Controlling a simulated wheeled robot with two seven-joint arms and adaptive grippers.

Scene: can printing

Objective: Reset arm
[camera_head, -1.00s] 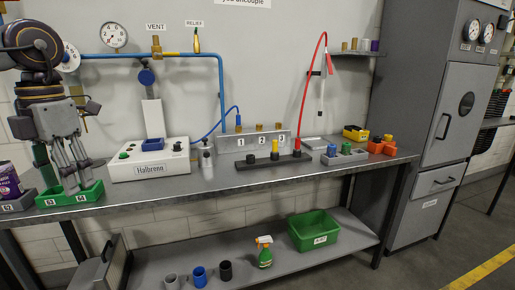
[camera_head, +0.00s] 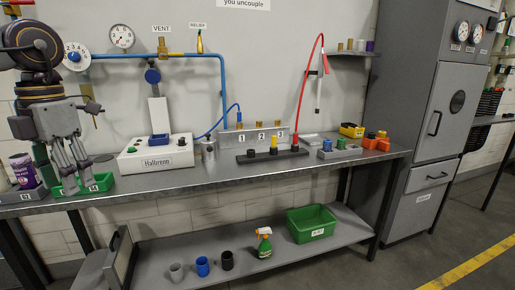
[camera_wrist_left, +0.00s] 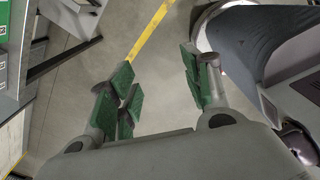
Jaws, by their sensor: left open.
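My left gripper (camera_head: 75,178) hangs fingers-down at the left of the head view, in front of the workbench's left end. In the left wrist view its green-padded fingers (camera_wrist_left: 156,62) are spread apart, with only bare floor and a yellow floor line between them. It is open and empty. In the head view its fingers overlap a green tray (camera_head: 108,181) on the bench and hide part of it. My right gripper is not in view.
The metal workbench (camera_head: 215,180) holds a white Halbronn box (camera_head: 128,162), a numbered block and small bins. A grey cabinet (camera_head: 455,75) stands right. Floor shows clear at lower right.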

